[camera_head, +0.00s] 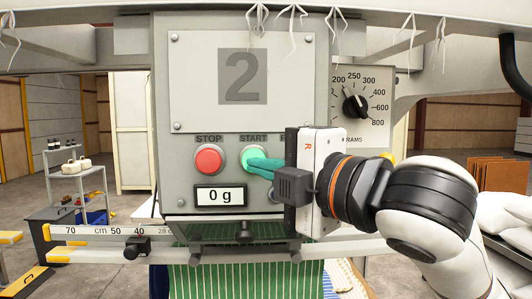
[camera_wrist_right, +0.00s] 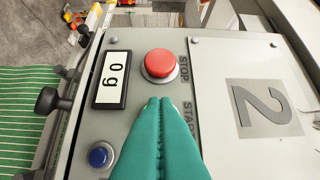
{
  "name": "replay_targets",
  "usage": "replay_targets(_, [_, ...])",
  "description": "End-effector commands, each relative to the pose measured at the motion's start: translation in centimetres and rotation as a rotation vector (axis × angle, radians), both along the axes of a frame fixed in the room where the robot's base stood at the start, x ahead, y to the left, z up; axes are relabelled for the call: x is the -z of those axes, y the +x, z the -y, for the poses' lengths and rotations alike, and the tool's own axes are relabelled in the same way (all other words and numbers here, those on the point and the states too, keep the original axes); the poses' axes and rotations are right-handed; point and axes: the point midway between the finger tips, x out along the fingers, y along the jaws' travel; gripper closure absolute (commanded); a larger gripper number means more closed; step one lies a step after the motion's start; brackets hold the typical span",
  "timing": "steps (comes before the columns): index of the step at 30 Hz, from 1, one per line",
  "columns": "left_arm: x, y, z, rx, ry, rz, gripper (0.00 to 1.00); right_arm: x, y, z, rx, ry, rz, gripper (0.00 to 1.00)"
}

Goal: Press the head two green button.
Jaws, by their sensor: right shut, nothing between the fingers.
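The head two panel (camera_head: 193,87) is a grey box marked with a large 2. Its green START button (camera_head: 252,157) sits right of the red STOP button (camera_head: 208,160). My right gripper (camera_head: 252,163) is shut and empty, its teal fingertips at the lower edge of the green button. Contact or pressing cannot be told. In the right wrist view, the closed teal fingers (camera_wrist_right: 158,110) cover the green button, and the red button (camera_wrist_right: 160,65) shows just beyond the tips. The display (camera_head: 220,195) reads 0 g. My left gripper is not in view.
A grams dial (camera_head: 355,105) is right of the panel. A blue button (camera_wrist_right: 101,155) shows in the right wrist view. Below the panel are a centimetre ruler bar (camera_head: 95,232) with black knobs and green striped fabric (camera_head: 240,280). White threads hang from the top beam.

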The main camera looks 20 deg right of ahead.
Motion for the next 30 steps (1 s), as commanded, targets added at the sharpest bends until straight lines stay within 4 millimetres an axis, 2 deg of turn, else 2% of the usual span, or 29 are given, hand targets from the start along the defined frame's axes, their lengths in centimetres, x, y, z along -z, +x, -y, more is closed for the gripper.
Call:
replay_targets(14, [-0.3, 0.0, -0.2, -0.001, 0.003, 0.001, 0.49, 0.0, 0.6, 0.3, 0.001, -0.001, 0.000, 1.00])
replay_targets(21, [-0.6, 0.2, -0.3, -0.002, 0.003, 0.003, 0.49, 0.0, 2.5, 1.0, 0.003, 0.000, -0.001, 1.00])
replay_targets(30, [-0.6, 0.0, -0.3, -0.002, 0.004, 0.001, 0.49, 0.0, 2.5, 1.0, 0.004, 0.001, -0.001, 1.00])
